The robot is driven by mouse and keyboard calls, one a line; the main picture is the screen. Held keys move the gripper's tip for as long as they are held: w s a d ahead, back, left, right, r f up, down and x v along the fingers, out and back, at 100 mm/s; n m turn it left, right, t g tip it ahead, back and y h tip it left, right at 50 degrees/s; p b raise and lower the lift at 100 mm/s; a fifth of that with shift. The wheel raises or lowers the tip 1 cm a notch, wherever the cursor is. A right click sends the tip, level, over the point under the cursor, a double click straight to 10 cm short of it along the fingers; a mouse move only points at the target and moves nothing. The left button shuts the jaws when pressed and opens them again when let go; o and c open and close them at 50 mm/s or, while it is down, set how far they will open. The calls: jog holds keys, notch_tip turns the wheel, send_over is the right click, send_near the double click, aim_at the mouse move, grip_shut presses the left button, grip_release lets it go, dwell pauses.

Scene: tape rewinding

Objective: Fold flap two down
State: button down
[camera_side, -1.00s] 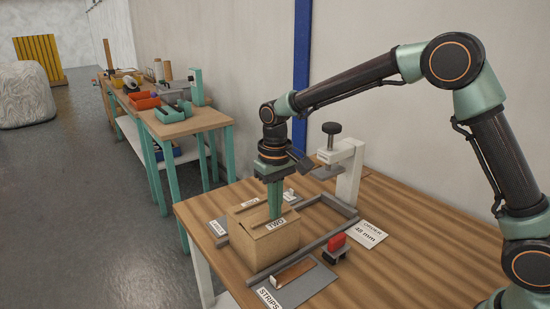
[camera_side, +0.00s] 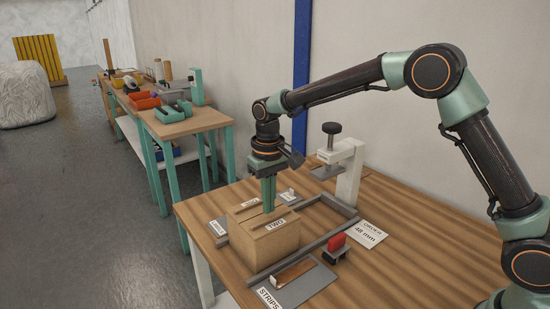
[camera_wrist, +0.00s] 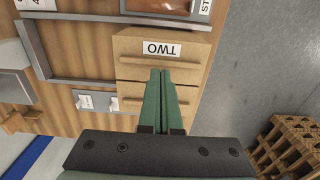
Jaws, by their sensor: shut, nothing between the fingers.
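The cardboard box (camera_side: 268,241) stands on the wooden bench inside a grey frame. Flap two (camera_side: 275,222), with its TWO label, lies about level across the near part of the box top; it also shows in the wrist view (camera_wrist: 195,49). The other flap (camera_side: 246,207) lies beyond it, and a narrow seam shows between them. My gripper (camera_side: 268,209) is shut and empty, pointing down with its tips at the box top near the seam. In the wrist view the green fingers (camera_wrist: 163,72) are together, their tips at flap two's inner edge. I cannot tell whether they touch it.
A clamp post (camera_side: 348,170) stands behind the box. The grey frame (camera_side: 325,240) borders the box. The bench's right part is clear.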

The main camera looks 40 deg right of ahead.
aim_at(269, 219)
dwell(0.3)
notch_tip(269, 219, up, 7)
dwell(0.9)
